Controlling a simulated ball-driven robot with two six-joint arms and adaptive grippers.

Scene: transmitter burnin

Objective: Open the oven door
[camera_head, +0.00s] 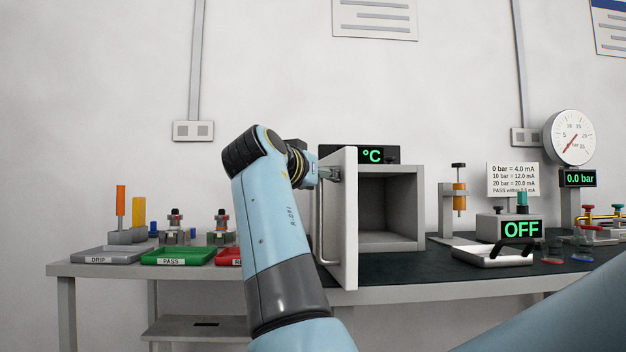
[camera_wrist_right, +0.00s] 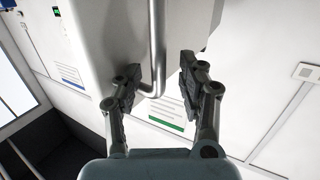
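The oven (camera_head: 392,208) stands on the bench with its grey inside showing empty. Its white door (camera_head: 345,225) stands swung out towards me at the left side of the opening. The door's vertical bar handle (camera_head: 321,225) is on the outer, left face. My right gripper (camera_head: 329,173) is at the upper part of the door, partly hidden by its wrist. In the right wrist view its two fingers are spread apart, with the bent end of the handle (camera_wrist_right: 157,45) showing between them. I see no grip on the bar. My left gripper is not in view.
A grey tray (camera_head: 108,254), green tray (camera_head: 178,256) and partly hidden red tray (camera_head: 229,257) lie left of the door.

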